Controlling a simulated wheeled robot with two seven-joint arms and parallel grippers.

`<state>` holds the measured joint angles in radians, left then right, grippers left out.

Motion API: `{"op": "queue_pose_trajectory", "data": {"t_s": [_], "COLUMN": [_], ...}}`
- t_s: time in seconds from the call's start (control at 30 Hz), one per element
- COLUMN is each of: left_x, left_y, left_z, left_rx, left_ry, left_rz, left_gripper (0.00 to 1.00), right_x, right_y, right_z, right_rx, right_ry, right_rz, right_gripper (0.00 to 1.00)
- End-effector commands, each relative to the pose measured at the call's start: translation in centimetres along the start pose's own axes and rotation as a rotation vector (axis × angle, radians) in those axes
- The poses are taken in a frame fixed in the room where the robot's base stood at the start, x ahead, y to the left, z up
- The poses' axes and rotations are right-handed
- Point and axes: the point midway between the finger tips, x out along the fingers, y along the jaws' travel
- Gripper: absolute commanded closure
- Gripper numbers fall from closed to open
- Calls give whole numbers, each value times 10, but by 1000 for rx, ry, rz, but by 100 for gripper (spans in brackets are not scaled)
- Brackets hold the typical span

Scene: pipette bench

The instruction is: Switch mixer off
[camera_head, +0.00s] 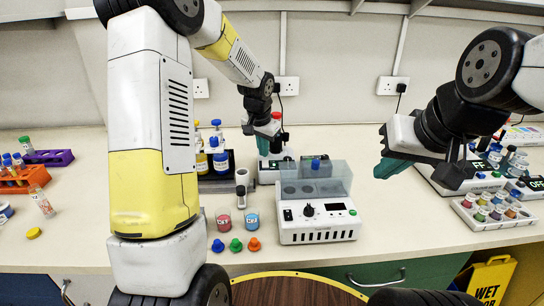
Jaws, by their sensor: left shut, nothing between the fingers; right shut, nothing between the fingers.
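A white benchtop device (318,232) stands at the middle of the bench, with a dark knob, a black rocker switch, a small display and a green button on its front. A clear cover (342,178) rises over its top. A smaller white unit (267,176) with a dark panel stands behind it, partly hidden. I cannot tell for sure which is the mixer. My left gripper (263,147) is shut and empty above the smaller unit, fingertips pointing down. My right gripper (384,168) is shut and empty in the air, right of the clear cover.
Coloured caps (236,245) and two labelled cups (252,220) lie left of the device. A bottle rack (214,184) stands behind them. Tube racks (26,180) are at left.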

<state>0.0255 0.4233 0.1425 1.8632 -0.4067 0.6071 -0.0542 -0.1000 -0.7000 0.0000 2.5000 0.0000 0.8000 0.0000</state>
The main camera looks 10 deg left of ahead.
Motion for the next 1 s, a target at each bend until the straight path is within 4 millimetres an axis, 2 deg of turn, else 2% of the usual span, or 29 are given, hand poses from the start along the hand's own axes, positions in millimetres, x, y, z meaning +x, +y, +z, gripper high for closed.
{"op": "queue_pose_trajectory", "data": {"t_s": [0.8,0.9,1.0], "left_x": [12,8,-5], "left_y": [2,1,-1], "left_z": [4,2,-2], "left_rx": [0,0,-1], "left_ry": [-2,0,3], "left_rz": [1,0,-1], "left_gripper": [100,100,100], "right_x": [0,0,0], "right_y": [0,0,0], "right_z": [0,0,0], "right_rx": [0,0,0], "right_ry": [0,0,0], "right_rz": [0,0,0], "right_gripper": [100,100,100]}}
